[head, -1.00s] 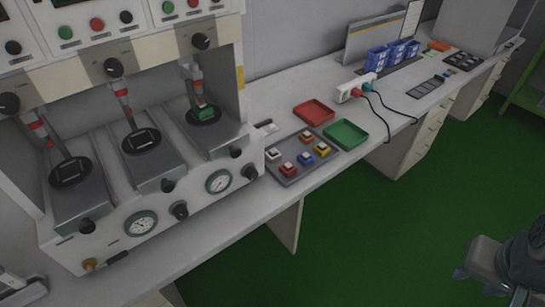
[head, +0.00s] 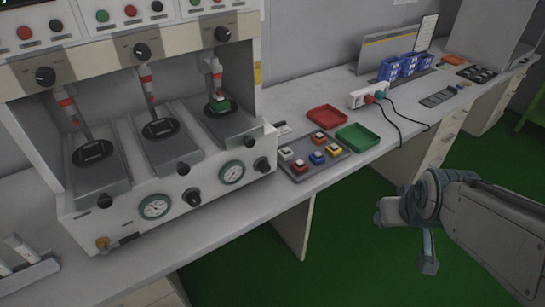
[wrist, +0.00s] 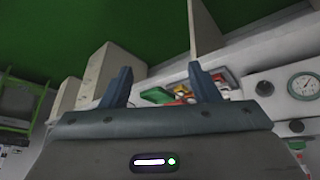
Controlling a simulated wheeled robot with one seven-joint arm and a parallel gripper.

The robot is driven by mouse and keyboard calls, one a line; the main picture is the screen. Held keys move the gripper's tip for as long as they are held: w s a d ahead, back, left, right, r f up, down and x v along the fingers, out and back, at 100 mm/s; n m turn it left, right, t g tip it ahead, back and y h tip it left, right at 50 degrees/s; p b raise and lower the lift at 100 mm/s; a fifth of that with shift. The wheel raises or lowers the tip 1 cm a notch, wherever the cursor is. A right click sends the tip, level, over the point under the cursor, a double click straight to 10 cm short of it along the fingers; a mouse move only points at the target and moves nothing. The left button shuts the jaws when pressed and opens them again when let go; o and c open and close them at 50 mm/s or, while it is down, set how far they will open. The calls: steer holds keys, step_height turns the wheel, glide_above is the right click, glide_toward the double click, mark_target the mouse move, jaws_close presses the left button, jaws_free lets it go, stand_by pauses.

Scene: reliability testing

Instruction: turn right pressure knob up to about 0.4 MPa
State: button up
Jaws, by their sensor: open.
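The right pressure knob (head: 262,165) is a small black knob on the machine's pale front panel, just right of the right gauge (head: 231,172). That gauge has a white round face; its needle reading is too small to make out. In the wrist view, which is tipped over with the floor at the top, the knob (wrist: 264,88) and the gauge (wrist: 303,86) show at the right. My gripper (wrist: 160,68) is open and empty, its two fingers apart. In the head view the end of my arm is right of the machine, over the floor before the bench, well apart from the knob.
Another knob (head: 192,197) and the left gauge (head: 155,206) share the front panel. A button tray (head: 297,176), a red tray (head: 327,117) and a green tray (head: 360,137) lie on the bench right of the machine.

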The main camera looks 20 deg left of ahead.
steer(key=w+a+f+n+t+b, duration=0.2)
steer(key=w+a+f+n+b, duration=0.1)
steer(key=w+f, duration=0.3)
steer(key=n+t+y+b, duration=0.5)
steer(key=n+y+b, duration=0.7)
steer(key=n, duration=0.2)
glide_toward(266, 170)
steer(key=p+x, duration=0.1)
steer(key=x, duration=0.8)
steer(key=shift+w+a+f, duration=0.1)
steer(key=shift+w, duration=0.15)
steer(key=c, duration=1)
